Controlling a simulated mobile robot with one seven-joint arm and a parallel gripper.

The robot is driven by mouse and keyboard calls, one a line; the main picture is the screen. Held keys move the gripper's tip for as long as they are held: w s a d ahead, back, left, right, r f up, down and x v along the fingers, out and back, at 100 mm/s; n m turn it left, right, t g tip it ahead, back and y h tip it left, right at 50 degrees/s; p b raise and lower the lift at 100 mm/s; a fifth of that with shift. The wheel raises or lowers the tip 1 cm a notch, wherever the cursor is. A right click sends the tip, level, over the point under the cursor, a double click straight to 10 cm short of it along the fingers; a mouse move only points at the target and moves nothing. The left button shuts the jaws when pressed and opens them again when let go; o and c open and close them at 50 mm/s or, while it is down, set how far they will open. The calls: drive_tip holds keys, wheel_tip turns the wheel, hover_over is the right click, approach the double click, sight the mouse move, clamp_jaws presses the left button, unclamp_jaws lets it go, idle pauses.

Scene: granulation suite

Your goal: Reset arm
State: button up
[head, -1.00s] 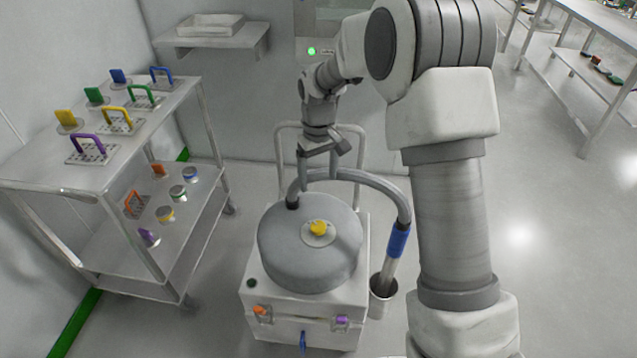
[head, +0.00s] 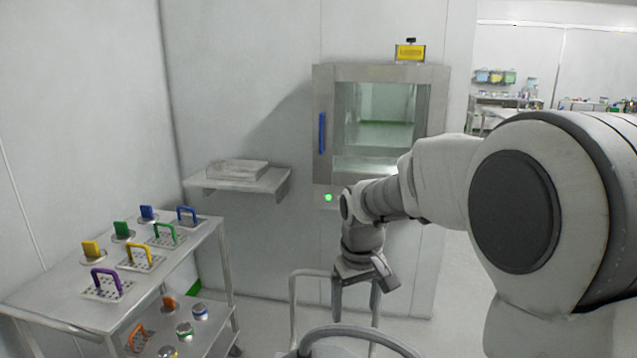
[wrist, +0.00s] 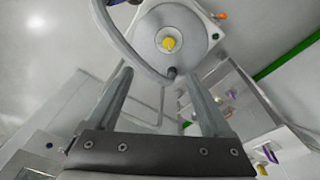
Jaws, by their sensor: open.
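My gripper (head: 360,305) hangs pointing down in the head view, above and behind the curved grey hose (head: 350,332) at the bottom edge. In the wrist view its two fingers (wrist: 166,100) are spread wide with nothing between them. Beyond the fingertips the wrist view shows the round grey vessel lid (wrist: 190,38) with a yellow knob (wrist: 169,43), and the hose (wrist: 122,45) arching to it. The gripper appears apart from all of these. Most of the vessel is below the head view.
A steel cart (head: 45,290) at left carries handled perforated plates and coloured tabs, with small jars on its lower shelf. A wall shelf (head: 240,182) holds a white tray (head: 237,169). A windowed hatch (head: 385,120) with a blue handle (head: 322,133) and green light is behind my arm.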

drive_tip(key=s+d+r+m+t+p, duration=0.2)
drive_tip(key=s+d+r+p, duration=0.1)
drive_tip(key=s+r, duration=0.5)
drive_tip(key=s+d+r+m+t+p, duration=0.2)
drive_tip(key=s+r+p, duration=0.3)
drive_tip(key=s+r, duration=0.4)
drive_tip(key=shift+s+d, duration=0.9)
drive_tip(key=shift+s, duration=2.1)
drive_tip(key=shift+r, duration=0.1)
